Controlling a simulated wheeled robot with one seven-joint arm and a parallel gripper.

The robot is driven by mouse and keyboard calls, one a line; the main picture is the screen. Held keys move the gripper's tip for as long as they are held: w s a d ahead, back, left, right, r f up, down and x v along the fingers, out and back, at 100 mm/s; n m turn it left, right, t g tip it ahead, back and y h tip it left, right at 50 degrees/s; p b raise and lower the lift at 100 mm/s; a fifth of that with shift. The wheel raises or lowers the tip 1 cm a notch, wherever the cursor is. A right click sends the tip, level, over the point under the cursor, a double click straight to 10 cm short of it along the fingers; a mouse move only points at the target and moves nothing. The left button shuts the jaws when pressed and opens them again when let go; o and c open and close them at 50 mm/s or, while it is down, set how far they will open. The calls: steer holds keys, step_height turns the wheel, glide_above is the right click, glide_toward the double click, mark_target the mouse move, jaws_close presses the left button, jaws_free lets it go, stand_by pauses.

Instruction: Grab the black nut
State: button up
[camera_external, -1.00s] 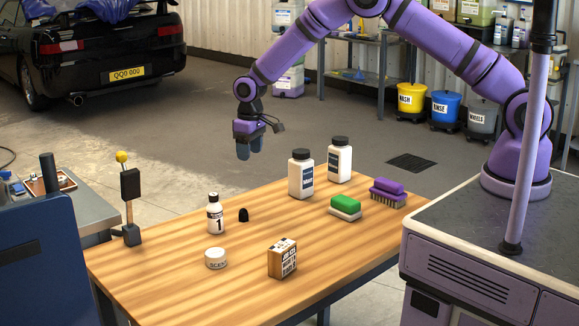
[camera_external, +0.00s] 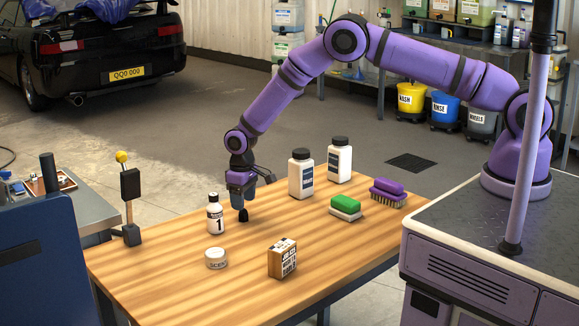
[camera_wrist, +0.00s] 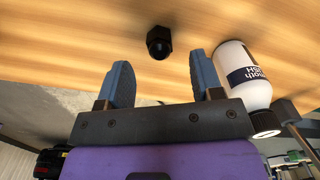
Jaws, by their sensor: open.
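The black nut (camera_external: 243,215) stands on the wooden table (camera_external: 190,283), just right of the small white bottle labelled 1 (camera_external: 215,219). In the wrist view the nut (camera_wrist: 159,41) lies beyond the fingertips, roughly midway between them and apart from both. My gripper (camera_external: 241,200) points down over the nut, its fingers overlapping the nut's upper edge in the external view. In the wrist view my gripper (camera_wrist: 165,77) has its two blue-grey fingers spread, with nothing between them.
A white bottle with a black cap (camera_wrist: 243,78) is close to the right finger in the wrist view. Two white bottles (camera_external: 301,175) (camera_external: 339,160), a green sponge brush (camera_external: 345,206), a purple brush (camera_external: 387,192), a boxed item (camera_external: 282,258) and a round tin (camera_external: 216,258) stand around.

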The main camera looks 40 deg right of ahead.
mark_target(244, 212)
step_height(244, 212, down, 5)
steer(key=shift+w+r, duration=0.1)
steer(key=shift+r, duration=0.1)
steer(key=c, duration=1)
steer(key=shift+r, duration=0.15)
